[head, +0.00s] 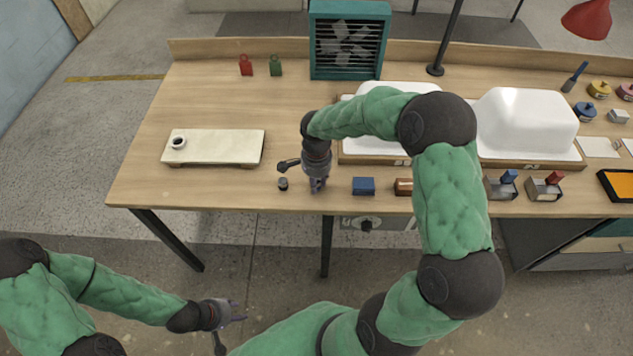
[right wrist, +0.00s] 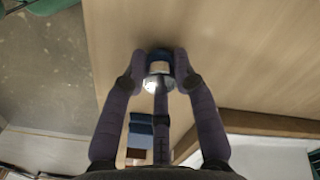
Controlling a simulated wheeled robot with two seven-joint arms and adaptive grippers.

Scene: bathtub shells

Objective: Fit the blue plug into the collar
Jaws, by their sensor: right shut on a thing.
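The blue plug (right wrist: 159,70) is between the fingertips of my right gripper (right wrist: 160,78) in the right wrist view. It shows a blue part and a pale, shiny end. My right gripper (head: 318,186) is shut on it near the table's front edge in the head view, where the fingers hide the plug. The collar (head: 178,142) looks like a white ring with a dark middle. It is on the left end of a cream board (head: 225,147), left of and farther back than my right gripper. My left gripper (head: 238,312) is open and empty, off the table at lower left.
White tub shells (head: 525,125) stand farther right.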

